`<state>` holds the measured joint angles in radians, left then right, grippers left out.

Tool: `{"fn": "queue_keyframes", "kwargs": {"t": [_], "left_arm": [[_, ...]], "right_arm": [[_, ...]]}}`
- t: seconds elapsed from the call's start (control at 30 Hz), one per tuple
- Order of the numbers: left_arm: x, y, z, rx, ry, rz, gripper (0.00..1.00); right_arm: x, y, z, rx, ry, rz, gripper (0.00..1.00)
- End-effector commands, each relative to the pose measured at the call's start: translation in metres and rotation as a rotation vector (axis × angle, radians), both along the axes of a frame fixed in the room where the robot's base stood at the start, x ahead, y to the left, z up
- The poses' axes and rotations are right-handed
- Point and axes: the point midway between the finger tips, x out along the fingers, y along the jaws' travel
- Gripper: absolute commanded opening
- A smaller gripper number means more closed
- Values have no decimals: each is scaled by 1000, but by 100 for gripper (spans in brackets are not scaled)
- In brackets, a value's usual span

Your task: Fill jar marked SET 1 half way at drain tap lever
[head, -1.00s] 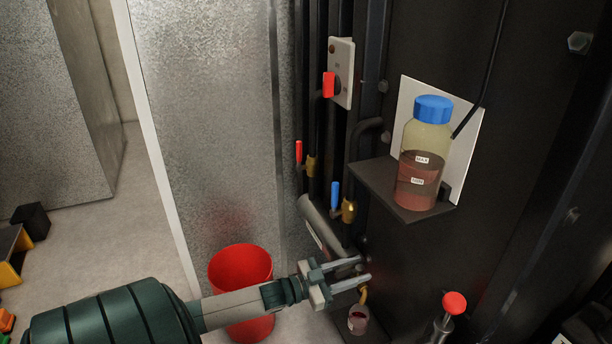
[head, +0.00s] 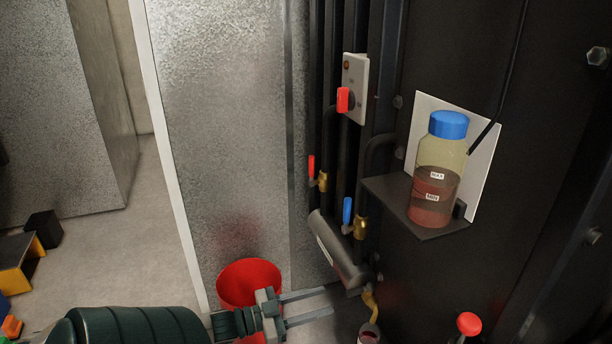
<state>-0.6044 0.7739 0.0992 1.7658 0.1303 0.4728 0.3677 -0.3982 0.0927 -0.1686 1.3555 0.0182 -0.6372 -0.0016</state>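A small glass jar (head: 369,337) with dark red liquid stands under the brass drain spout (head: 370,302), cut off by the bottom edge of the head view. Its label and exact fill level cannot be read. The drain tap's lever is not clear at the dark panel by the spout. My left gripper (head: 329,300) is open and empty, its two fingers pointing right toward the spout, apart from spout and jar. It passes in front of a red bucket (head: 248,278). My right gripper is not in view.
A blue-capped bottle (head: 439,175) of reddish liquid sits on a dark shelf (head: 386,191). Red (head: 311,167) and blue (head: 347,210) valve levers and a grey cylinder (head: 338,250) are above the spout. A red knob (head: 468,323) stands at lower right.

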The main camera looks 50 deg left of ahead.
Motion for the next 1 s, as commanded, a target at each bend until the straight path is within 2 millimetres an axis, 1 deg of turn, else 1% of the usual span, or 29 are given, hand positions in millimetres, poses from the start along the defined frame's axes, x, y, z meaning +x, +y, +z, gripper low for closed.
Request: {"fn": "queue_keyframes", "kwargs": {"t": [0.03,0.1,0.3,1.0], "left_arm": [[-7,2,-1,0,2,-1,36],[-14,5,-1,0,2,0,36],[-25,8,0,-1,0,-1,36],[-26,9,0,-1,0,1,36]], "right_arm": [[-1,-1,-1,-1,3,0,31],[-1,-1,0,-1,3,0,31],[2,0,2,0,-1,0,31],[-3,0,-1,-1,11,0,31]]}}
